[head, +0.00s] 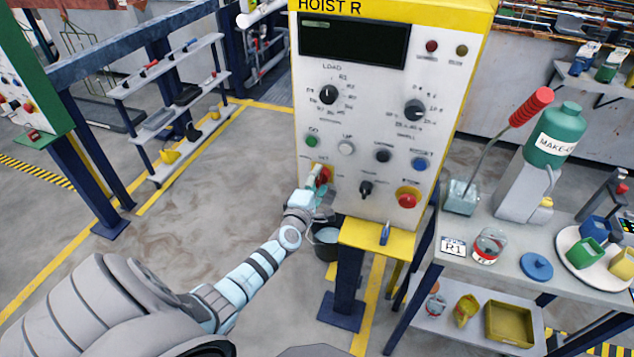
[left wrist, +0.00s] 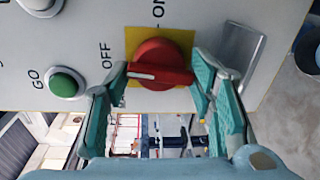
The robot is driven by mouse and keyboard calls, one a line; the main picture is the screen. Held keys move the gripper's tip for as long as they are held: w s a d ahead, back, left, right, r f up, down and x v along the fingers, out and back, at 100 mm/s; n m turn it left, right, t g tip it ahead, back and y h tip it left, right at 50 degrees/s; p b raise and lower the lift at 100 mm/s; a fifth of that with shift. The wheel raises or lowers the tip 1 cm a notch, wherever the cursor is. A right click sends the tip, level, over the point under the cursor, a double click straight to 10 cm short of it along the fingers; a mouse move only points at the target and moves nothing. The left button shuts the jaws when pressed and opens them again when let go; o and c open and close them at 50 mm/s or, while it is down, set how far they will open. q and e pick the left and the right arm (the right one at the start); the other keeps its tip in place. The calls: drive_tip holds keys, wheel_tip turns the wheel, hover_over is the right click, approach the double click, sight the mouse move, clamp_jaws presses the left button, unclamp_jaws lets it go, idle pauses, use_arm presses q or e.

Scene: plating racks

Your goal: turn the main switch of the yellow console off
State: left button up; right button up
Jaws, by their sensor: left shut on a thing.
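The yellow console (head: 385,60) stands in the middle of the head view, with a yellow header marked HOIST R and a pale front panel. Its main switch (head: 323,174) is a red rotary knob at the panel's lower left. In the left wrist view the red knob (left wrist: 160,62) sits on a yellow plate, with OFF at its left and ON above. The white line on its grip points left, towards the OFF side. My left gripper (head: 316,190) is shut on the knob, its teal fingers (left wrist: 160,80) at either end of the grip. My right gripper is not in view.
A green GO button (left wrist: 65,82) is close to the left finger in the wrist view, and a grey metal piece (left wrist: 240,58) is beside the other. Below the console are a yellow ledge (head: 362,238) and dark bucket (head: 326,243). A bench (head: 465,262) stands right.

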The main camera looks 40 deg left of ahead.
use_arm(q)
drive_tip(key=shift+n, duration=0.6)
drive_tip(key=o, duration=0.9)
drive_tip(key=shift+o, duration=0.2)
drive_tip(key=v, duration=1.2)
drive_tip(key=shift+a, duration=0.1)
